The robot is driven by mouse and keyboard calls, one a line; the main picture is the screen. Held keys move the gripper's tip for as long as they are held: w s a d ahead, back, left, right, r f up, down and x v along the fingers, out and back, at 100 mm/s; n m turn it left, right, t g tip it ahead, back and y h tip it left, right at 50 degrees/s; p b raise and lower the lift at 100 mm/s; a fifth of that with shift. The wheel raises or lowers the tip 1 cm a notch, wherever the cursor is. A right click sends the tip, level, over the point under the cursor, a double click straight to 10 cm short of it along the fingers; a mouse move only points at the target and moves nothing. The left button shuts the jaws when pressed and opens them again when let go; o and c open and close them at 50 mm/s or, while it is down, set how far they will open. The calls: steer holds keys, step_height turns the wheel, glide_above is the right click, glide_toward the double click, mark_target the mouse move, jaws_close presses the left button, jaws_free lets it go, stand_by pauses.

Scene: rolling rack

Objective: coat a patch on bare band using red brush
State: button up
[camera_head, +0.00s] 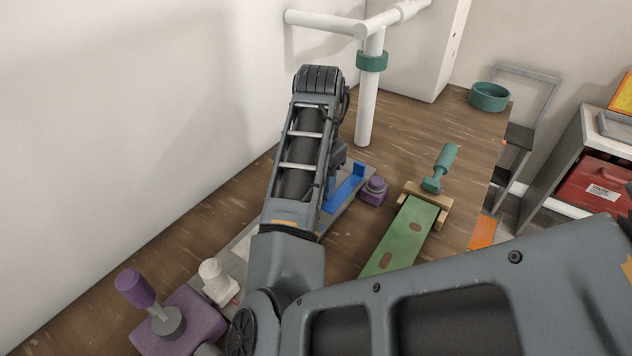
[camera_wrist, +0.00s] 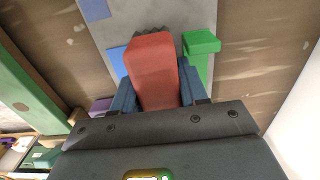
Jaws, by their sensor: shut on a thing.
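My gripper (camera_wrist: 157,88) is shut on the red brush (camera_wrist: 151,62) in the wrist view, one finger on each side of it. Dark bristles show at the brush's far end. The brush is over a grey panel (camera_wrist: 245,35); I cannot tell whether the bristles touch it. Blue pieces (camera_wrist: 118,62) lie left of the brush and a green L-shaped piece (camera_wrist: 202,44) lies right of it. In the head view my arm hides the brush and most of the gripper. The grey panel (camera_head: 240,249) shows partly there, with a blue piece (camera_head: 345,187). I cannot tell which part is the bare band.
A purple knob (camera_head: 375,190) stands right of the panel. A white knob (camera_head: 213,278) and a purple stand (camera_head: 190,318) are at the lower left. A green board (camera_head: 400,238), a teal-handled tool (camera_head: 445,165) and a white post (camera_head: 367,105) are also on the wooden table.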

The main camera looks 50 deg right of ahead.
steer(key=shift+d, duration=0.55)
steer(key=shift+r, duration=0.1)
step_height(320, 180, up, 2)
steer(key=p, duration=0.2)
steer(key=shift+r+p, duration=0.15)
steer(key=shift+p, duration=0.15)
steer(key=shift+r, duration=1.75)
